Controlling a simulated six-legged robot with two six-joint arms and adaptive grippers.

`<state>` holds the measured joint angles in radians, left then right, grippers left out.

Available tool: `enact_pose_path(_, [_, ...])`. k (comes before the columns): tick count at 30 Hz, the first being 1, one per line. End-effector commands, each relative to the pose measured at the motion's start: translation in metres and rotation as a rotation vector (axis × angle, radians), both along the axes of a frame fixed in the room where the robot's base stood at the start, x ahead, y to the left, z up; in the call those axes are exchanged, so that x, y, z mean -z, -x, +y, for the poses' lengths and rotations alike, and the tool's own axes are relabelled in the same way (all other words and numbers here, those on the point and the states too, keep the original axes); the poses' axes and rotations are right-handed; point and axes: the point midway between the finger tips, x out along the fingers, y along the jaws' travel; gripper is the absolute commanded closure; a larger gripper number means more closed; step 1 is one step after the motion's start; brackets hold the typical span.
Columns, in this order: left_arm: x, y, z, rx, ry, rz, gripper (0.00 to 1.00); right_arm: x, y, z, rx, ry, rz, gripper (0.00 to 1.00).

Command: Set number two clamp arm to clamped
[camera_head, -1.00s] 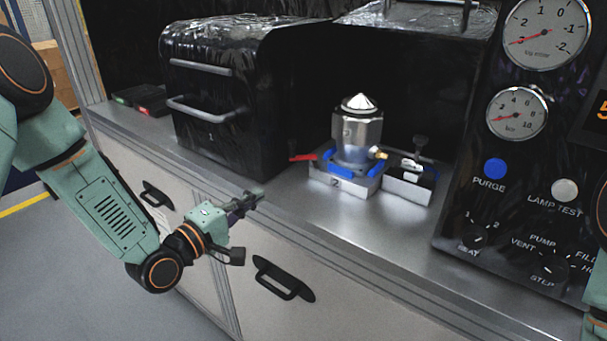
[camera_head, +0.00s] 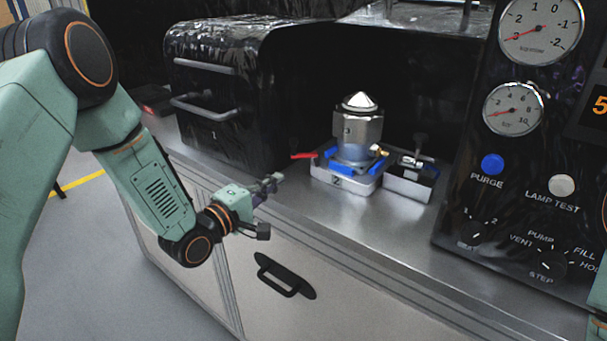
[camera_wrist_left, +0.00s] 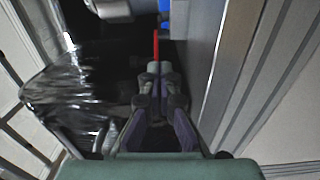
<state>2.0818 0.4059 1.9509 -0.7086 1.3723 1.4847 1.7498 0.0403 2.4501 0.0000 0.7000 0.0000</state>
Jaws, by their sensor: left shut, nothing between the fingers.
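The fixture marked 2 (camera_head: 341,182) stands on the bench, with a metal housing (camera_head: 358,128) upright on it and blue pads around the housing's base. A red clamp arm handle (camera_head: 303,156) sticks out from the fixture's left side, and it also shows in the left wrist view (camera_wrist_left: 155,46), just beyond my fingertips. My right gripper is not in view.
A black wrapped cabinet (camera_head: 215,110) with two handles stands left of the fixture. A smaller block (camera_head: 409,182) with fittings stands right of it. A gauge panel (camera_head: 470,165) rises at the right. The bench front (camera_head: 380,222) is clear.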

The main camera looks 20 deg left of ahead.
Motion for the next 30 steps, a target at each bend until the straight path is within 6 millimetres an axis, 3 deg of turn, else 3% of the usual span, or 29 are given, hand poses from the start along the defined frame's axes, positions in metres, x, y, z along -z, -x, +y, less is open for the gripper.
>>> enact_pose_path(7, [0.000,-0.043,-0.018,0.004,-0.002,-0.002,1.00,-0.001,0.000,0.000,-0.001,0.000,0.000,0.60])
enact_pose_path(15, [0.000,-0.054,-0.045,0.002,-0.001,0.000,1.00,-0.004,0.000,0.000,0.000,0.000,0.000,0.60])
enact_pose_path(30, [0.000,-0.057,-0.051,-0.001,0.000,0.000,1.00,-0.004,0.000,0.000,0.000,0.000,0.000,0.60])
